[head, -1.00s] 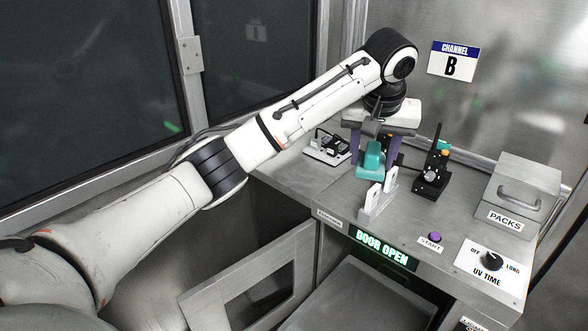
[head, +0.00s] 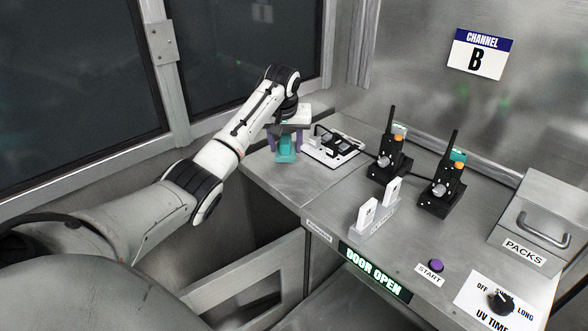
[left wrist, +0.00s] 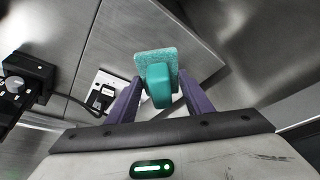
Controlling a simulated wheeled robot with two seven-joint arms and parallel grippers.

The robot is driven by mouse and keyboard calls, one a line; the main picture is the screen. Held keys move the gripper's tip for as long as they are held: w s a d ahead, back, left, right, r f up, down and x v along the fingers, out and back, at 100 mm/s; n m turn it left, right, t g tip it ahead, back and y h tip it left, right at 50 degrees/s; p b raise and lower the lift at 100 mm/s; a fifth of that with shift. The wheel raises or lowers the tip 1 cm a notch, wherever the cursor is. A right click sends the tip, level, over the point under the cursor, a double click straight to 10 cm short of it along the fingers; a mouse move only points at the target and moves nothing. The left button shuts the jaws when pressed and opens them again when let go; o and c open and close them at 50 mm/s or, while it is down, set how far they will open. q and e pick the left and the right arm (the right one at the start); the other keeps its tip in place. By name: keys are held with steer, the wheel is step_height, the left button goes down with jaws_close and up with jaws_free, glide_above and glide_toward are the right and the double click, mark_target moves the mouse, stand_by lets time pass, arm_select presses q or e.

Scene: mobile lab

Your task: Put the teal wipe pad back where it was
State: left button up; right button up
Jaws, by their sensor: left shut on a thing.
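The teal wipe pad (head: 286,150) is held between the purple fingers of my left gripper (head: 285,142), over the left end of the steel counter. In the left wrist view the pad (left wrist: 157,64) shows its flat face and a rounded grip, with the left gripper's fingers (left wrist: 158,98) on either side of the grip. I cannot tell whether the pad touches the counter. My right gripper is not in view.
A white-based device with a cable (head: 333,148) sits just right of the pad. Two black radios (head: 390,160) (head: 442,185) stand in chargers. A white card holder (head: 375,215), PACKS box (head: 535,220) and purple START button (head: 436,265) are farther right. An open door (head: 235,280) hangs below the counter.

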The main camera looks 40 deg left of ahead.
mark_target(285, 155)
arm_select(q)
steer(key=f, duration=0.3)
steer(key=shift+s+f, duration=0.2)
steer(key=shift+s, duration=0.1)
steer(key=shift+d+f, duration=0.1)
steer(key=shift+f, duration=2.3)
steer(key=shift+w+f, duration=0.1)
steer(key=shift+f, duration=0.05)
steer(key=o, duration=0.9)
steer(key=shift+o, duration=0.2)
steer(key=shift+r, duration=0.5)
steer(key=v, duration=1.1)
steer(key=shift+s+d+r+p, duration=0.1)
steer(key=shift+s+r+p, duration=0.1)
steer(key=shift+p, duration=0.2)
